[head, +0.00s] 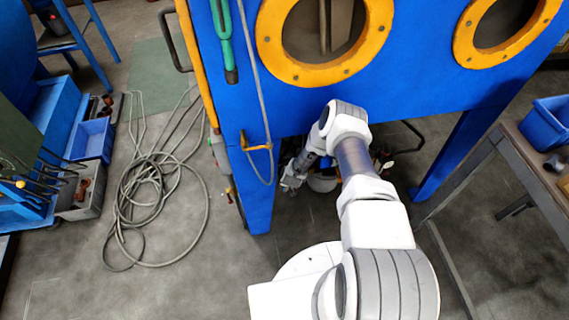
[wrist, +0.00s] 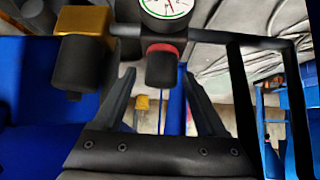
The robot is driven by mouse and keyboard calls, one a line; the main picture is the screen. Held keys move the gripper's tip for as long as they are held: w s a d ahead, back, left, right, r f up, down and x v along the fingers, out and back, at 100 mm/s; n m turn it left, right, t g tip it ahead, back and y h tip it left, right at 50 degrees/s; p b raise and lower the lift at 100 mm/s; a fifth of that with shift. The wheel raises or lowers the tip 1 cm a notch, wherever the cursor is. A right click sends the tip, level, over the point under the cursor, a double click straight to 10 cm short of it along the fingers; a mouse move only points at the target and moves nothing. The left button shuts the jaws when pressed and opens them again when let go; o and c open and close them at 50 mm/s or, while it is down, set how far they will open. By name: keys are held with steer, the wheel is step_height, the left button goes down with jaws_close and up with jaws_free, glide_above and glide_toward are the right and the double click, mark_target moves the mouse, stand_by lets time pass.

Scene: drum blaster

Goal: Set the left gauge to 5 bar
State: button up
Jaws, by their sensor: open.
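A round white-faced gauge (wrist: 166,8) with a green arc shows at the top edge of the wrist view. Its upper part is cut off and I cannot read its value. Below it is a black knob (wrist: 161,69) with a red ring (wrist: 164,47). My gripper (wrist: 159,76) is open, with one finger to each side of the knob in the picture. I see no contact, and the depth between them is hard to judge. In the head view my gripper (head: 290,182) is low beside the blue cabinet (head: 258,205); the gauge cannot be made out there.
A brass-coloured block (wrist: 84,20) with a black cylinder (wrist: 80,63) sits left of the knob. A dark bar frame (wrist: 240,95) stands close on the right. Coiled hoses (head: 150,180) lie on the floor to the left. A workbench (head: 515,150) stands to the right.

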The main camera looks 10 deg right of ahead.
steer(key=p+v, duration=0.2)
steer(key=v, duration=0.5)
steer(key=shift+s+r+p, duration=0.2)
steer(key=shift+p, duration=0.2)
steer(key=shift+f, duration=0.1)
